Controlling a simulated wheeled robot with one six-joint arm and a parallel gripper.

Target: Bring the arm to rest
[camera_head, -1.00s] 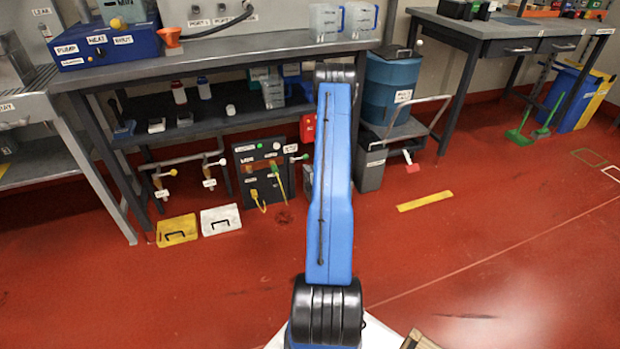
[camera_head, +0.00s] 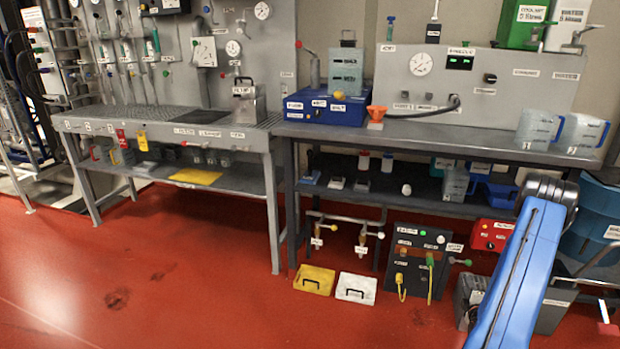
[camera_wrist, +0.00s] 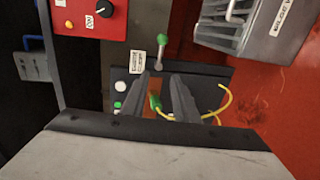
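My arm's blue link (camera_head: 522,270) rises at the lower right of the head view, its black joint in front of the bench's right end. My gripper is out of sight there. In the wrist view my gripper (camera_wrist: 160,78) shows two dark fingers with a gap between them. Nothing is seen held in the gap. Beyond the fingers is a black panel (camera_wrist: 213,82) with a green connector, a yellow cable and a grey lever. I cannot tell how far the fingertips are from it. The same panel (camera_head: 408,288) stands under the bench in the head view.
A dark workbench (camera_head: 440,140) carries a blue box (camera_head: 328,108) and clear jugs (camera_head: 540,128). A red box (camera_head: 490,235) sits beside the arm. Yellow (camera_head: 314,279) and white (camera_head: 356,288) plates lie on the floor. The red floor (camera_head: 180,280) at the left is clear.

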